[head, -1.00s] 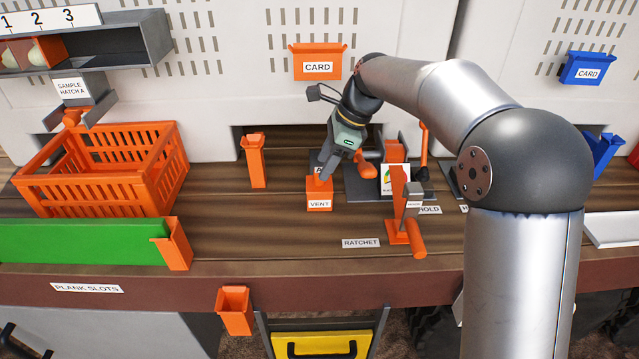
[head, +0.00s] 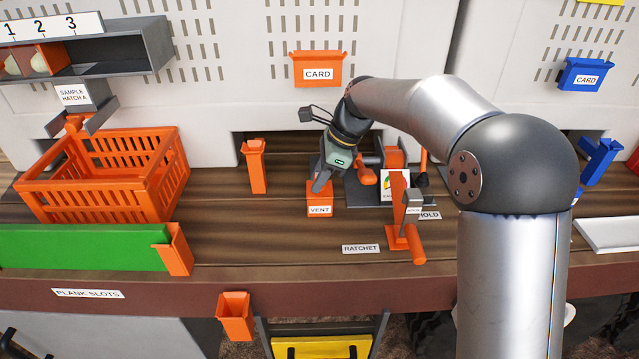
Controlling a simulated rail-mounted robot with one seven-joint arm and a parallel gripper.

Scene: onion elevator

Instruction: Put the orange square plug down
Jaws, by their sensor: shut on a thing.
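My gripper (head: 319,187) points down at the orange VENT box (head: 312,202), with its fingertips at the top of the box. It is shut on the orange square plug, which is largely hidden by the fingers and blends with the orange box below. I cannot tell whether the plug is seated in the box or only at its top.
An orange post (head: 255,167) stands left of the VENT box. The orange ratchet lever (head: 400,212) and a card stand (head: 390,186) are close on the right. An orange basket (head: 105,207) is far left. Bare planks lie in front of the box.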

